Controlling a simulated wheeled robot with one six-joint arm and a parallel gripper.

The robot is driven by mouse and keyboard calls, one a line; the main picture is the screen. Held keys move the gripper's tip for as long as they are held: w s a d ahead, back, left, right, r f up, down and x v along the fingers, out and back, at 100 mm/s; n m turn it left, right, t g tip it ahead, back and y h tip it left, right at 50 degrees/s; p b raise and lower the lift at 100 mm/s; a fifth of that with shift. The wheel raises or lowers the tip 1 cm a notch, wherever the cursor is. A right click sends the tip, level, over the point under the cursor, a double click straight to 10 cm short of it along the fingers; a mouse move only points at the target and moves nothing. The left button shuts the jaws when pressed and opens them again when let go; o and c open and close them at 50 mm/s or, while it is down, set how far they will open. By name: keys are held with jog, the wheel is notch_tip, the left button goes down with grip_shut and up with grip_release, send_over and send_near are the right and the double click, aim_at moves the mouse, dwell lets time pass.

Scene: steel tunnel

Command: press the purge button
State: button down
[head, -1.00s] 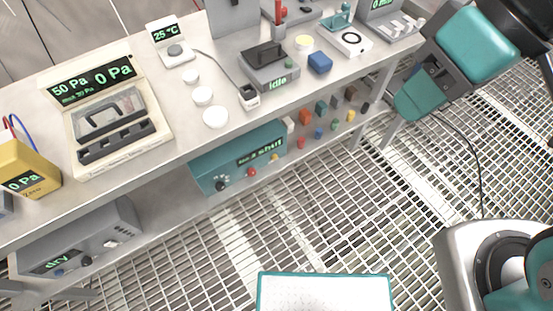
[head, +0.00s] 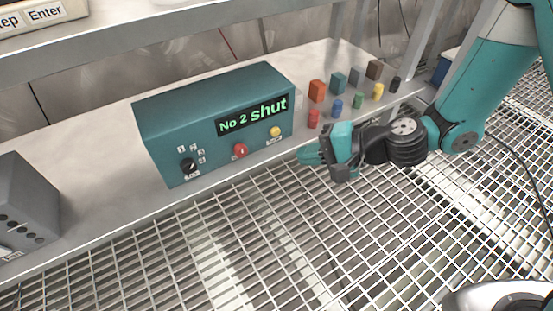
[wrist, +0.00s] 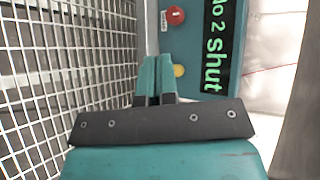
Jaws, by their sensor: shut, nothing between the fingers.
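A teal control box (head: 160,125) stands on the lower shelf, its display reading "No 2 shut". Its front has a black knob (head: 188,166), a red button (head: 240,151) and a yellow button (head: 275,132). Small labels sit below the buttons, too small to read, so I cannot tell which one is purge. My gripper (head: 308,155) is shut and empty, just right of the box's front. In the wrist view the fingertips (wrist: 157,62) are close to the yellow button (wrist: 179,70), with the red button (wrist: 175,15) further up. I cannot tell if they touch the box.
Several small coloured blocks and cylinders, such as an orange block (head: 317,91) and a red cylinder (head: 313,119), stand on the shelf right of the box. A grey box (head: 25,205) is at the left. The upper shelf edge (head: 180,35) runs above. Open grating floor (head: 250,240) lies in front.

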aim_at(275, 132)
jog(key=shift+m+t, duration=0.5)
jog(key=shift+m, duration=0.4)
jog(key=f, duration=0.1)
jog(key=f+b, duration=0.1)
jog(key=f, duration=0.1)
jog(key=w+f, duration=0.1)
jog(key=f, duration=0.1)
jog(key=shift+d, duration=0.2)
jog(key=shift+w+a+f+p, duration=0.1)
jog(key=shift+w+a+p, duration=0.15)
jog(key=shift+w+a, duration=0.8)
jog(key=shift+w+a+r+p, duration=0.15)
jog(key=shift+w+a, duration=0.45)
jog(key=shift+w, duration=0.7)
jog(key=shift+w+a+f+p, duration=0.15)
jog(key=shift+w+a+p, duration=0.15)
jog(key=shift+w+a, duration=0.75)
jog(key=shift+w+d, duration=0.15)
jog(key=shift+w, duration=0.1)
jog(key=shift+w, duration=0.25)
